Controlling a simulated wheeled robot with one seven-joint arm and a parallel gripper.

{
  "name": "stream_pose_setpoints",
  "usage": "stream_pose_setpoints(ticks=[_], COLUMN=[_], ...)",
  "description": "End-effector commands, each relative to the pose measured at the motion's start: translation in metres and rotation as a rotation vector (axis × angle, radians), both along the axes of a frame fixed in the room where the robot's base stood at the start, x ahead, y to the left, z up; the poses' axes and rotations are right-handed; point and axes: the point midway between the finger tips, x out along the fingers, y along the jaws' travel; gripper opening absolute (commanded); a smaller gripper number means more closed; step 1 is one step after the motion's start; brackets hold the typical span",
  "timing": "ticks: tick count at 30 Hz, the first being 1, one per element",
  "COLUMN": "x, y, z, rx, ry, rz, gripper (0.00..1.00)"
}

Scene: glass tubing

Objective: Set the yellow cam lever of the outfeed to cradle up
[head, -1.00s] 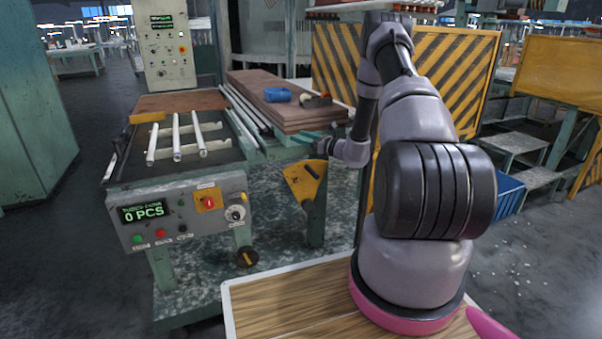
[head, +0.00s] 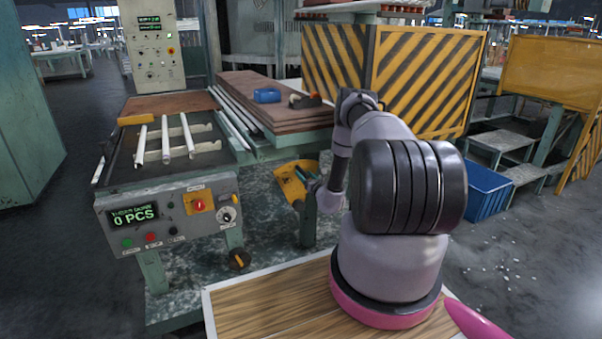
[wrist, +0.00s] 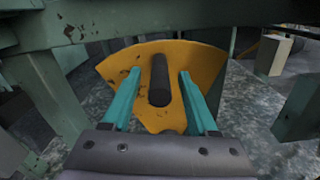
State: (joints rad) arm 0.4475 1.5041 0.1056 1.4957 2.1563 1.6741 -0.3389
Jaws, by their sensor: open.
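The yellow cam lever shows as a worn yellow fan-shaped plate (wrist: 205,65) with a dark round handle (wrist: 160,82) sticking out near its middle in the wrist view. In the head view the plate (head: 289,183) sits below the outfeed, on a green post, partly hidden by my gripper (head: 305,174). My gripper is open, and in the wrist view its teal fingers (wrist: 160,72) stand on either side of the handle, with gaps on both sides. I cannot tell how deep the handle is between them. No position marking is legible.
White tubes (head: 166,140) lie on the outfeed bed. A green beam (wrist: 200,12) crosses above the lever, and green posts (wrist: 300,108) stand beside it.

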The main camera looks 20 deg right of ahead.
Motion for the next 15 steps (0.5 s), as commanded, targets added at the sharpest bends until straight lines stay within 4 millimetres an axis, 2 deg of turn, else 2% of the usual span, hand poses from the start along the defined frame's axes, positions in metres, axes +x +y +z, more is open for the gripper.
stream_pose_setpoints(ticks=[3, 6, 15], x=[0.020, 0.030, 0.039], y=[0.001, 0.002, 0.002], z=[0.000, 0.000, 0.000], rx=[-0.001, 0.000, 0.001], ry=[-0.001, -0.001, 0.001], rz=[0.001, 0.002, 0.000], gripper=[0.59, 0.59, 0.59])
